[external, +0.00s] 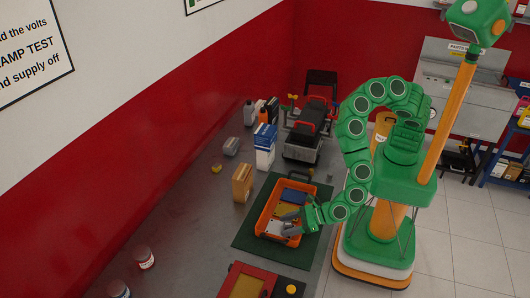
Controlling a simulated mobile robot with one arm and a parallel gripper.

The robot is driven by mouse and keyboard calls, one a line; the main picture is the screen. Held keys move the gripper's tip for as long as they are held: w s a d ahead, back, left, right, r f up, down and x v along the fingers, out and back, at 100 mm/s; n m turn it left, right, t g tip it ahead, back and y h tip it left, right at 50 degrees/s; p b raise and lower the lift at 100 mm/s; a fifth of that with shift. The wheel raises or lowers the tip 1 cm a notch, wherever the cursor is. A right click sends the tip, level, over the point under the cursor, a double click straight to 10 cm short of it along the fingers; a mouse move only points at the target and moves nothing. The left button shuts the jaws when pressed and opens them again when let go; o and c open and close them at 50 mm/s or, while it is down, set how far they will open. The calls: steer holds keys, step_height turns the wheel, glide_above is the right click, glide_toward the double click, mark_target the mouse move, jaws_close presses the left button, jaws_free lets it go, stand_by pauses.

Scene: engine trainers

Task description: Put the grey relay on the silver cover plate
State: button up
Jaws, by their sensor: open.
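My gripper (288,224) is open, with its grey fingers low over the front part of an orange tray (263,208). A pale silvery flat piece (273,227) lies in the tray beside the fingertips; it may be the silver cover plate, but it is too small to be sure. I cannot make out the grey relay for certain; the fingers may hide part of it. A blue piece (293,196) and a yellow piece (286,209) also lie in the tray, behind the gripper.
The tray stands on a dark green mat (246,233) on a grey bench. Behind it stand a tan box (242,183), a blue-and-white box (264,147) and a black-and-red engine trainer (306,130). A red-framed unit (245,282) is in front. The bench's left side is mostly clear.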

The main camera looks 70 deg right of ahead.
steer(key=shift+r, duration=0.2)
steer(key=v, duration=0.9)
steer(key=shift+f, duration=0.1)
steer(key=shift+v, duration=0.9)
steer(key=shift+s+d+r, duration=0.15)
steer(key=shift+s+r, duration=0.1)
steer(key=shift+s, duration=0.25)
